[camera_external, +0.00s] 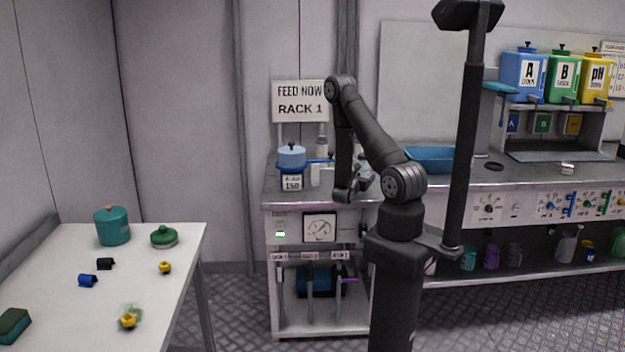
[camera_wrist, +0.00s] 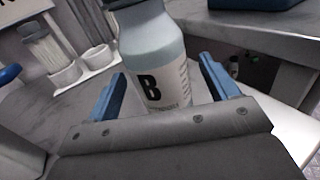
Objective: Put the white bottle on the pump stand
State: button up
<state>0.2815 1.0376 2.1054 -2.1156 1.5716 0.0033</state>
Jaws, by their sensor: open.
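A pale bottle (camera_wrist: 152,50) with a white label and a black letter B stands between the two blue fingers of my gripper (camera_wrist: 160,78) in the wrist view. The fingers are apart, with a gap visible on the right side of the bottle. Its top is cut off by the frame edge. In the external view my gripper (camera_external: 357,186) is low over the counter by the gauge cabinet, and I cannot clearly make out the bottle there. The pump stand is not clearly identifiable; a metal cabinet with a gauge (camera_external: 319,228) stands under the "FEED NOW RACK 1" sign (camera_external: 300,101).
A blue-lidded pot (camera_external: 291,157) stands left of my gripper, and a blue tray (camera_external: 432,157) lies to its right. Blue, green and yellow tanks (camera_external: 562,76) stand at right. A white table (camera_external: 190,245) with small items is at left.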

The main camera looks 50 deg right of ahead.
aim_at(367, 164)
jog(key=shift+x, duration=1.7)
jog(key=c, duration=1.4)
jog(key=shift+r, duration=0.75)
jog(key=r, duration=0.1)
jog(key=s+r, duration=0.1)
jog(key=r, duration=0.1)
jog(key=shift+d, duration=0.2)
jog(key=s+d+r, duration=0.1)
jog(key=s+r, duration=0.1)
jog(key=s, duration=0.1)
jog(key=s+d+r, duration=0.1)
jog(key=s+r, duration=0.1)
jog(key=s, duration=0.1)
jog(key=s+d+r, duration=0.1)
jog(key=s+r, duration=0.1)
jog(key=s, duration=0.2)
jog(key=shift+d+r, duration=0.2)
jog(key=shift+d, duration=0.05)
